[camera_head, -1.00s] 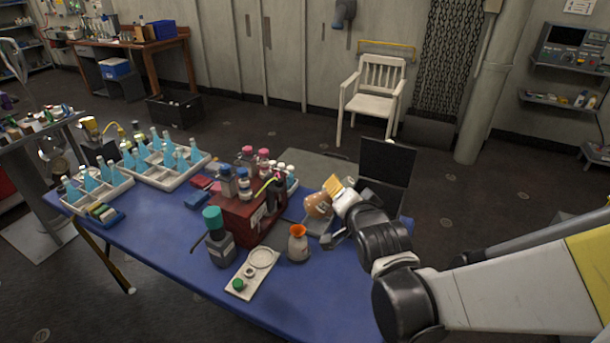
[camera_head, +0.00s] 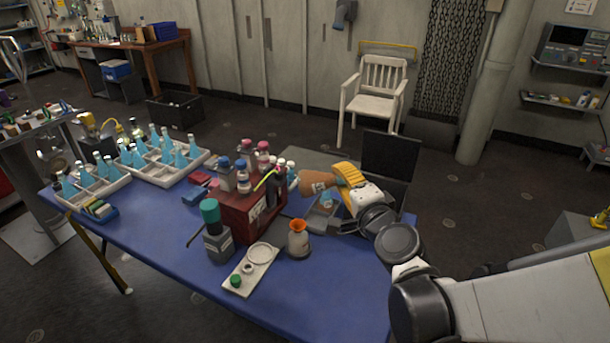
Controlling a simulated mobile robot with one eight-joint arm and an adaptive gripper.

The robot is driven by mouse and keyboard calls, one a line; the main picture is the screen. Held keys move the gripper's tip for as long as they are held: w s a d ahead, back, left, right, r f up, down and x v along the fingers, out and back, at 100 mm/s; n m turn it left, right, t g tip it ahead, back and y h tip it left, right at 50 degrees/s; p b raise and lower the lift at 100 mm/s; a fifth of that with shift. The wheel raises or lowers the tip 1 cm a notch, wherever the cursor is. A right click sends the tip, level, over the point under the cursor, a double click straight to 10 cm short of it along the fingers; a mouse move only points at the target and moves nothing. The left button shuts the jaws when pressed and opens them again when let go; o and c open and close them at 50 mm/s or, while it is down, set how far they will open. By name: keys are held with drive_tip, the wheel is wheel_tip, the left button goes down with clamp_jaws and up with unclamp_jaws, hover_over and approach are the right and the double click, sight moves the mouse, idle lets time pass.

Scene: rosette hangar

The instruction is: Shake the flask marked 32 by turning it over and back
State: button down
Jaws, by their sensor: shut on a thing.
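My gripper (camera_head: 340,176), with yellow-orange fingers, is shut on a brownish-orange flask (camera_head: 315,183). It holds the flask tilted well over, nearly on its side, above the back right part of the blue table (camera_head: 315,290). Part of the flask is hidden by the fingers, and any number on it is too small to read. The flask is near the right end of the dark red bottle box (camera_head: 240,222).
A small flask with an orange top (camera_head: 299,241) stands in front. A grey bottle with a green cap (camera_head: 217,243) and a pale tray (camera_head: 235,266) stand to its left. A dark open laptop-like panel (camera_head: 388,157) is behind my gripper. Trays of blue flasks (camera_head: 188,171) stand at left.

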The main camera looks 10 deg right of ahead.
drive_tip(key=shift+m, duration=0.3)
drive_tip(key=m+b, duration=0.1)
drive_tip(key=m+t+b, duration=0.1)
drive_tip(key=b, duration=0.1)
drive_tip(key=shift+f+m, duration=0.2)
drive_tip(key=shift+m, duration=0.2)
drive_tip(key=shift+r+m+t, duration=0.15)
drive_tip(key=shift+m+t, duration=0.3)
drive_tip(key=shift+m, duration=0.5)
drive_tip(key=shift+r+m+t, duration=0.1)
drive_tip(key=shift+m+t, duration=0.35)
drive_tip(key=shift+m, duration=0.5)
drive_tip(key=shift+r+n+g+p, duration=0.15)
drive_tip(key=shift+n+g+p, duration=0.35)
drive_tip(key=shift+n, duration=0.5)
drive_tip(key=n+g+p, duration=0.1)
drive_tip(key=n+p, duration=0.1)
drive_tip(key=n, duration=0.1)
drive_tip(key=shift+n+g+p, duration=0.4)
drive_tip(key=shift+n+p, duration=0.25)
drive_tip(key=shift+n, duration=0.25)
drive_tip(key=n+g+h+p, duration=0.1)
drive_tip(key=n+p, duration=0.1)
drive_tip(key=n, duration=0.1)
drive_tip(key=shift+n+g+h+p, duration=0.55)
drive_tip(key=shift+n+p, duration=0.3)
drive_tip(key=shift+n, duration=0.35)
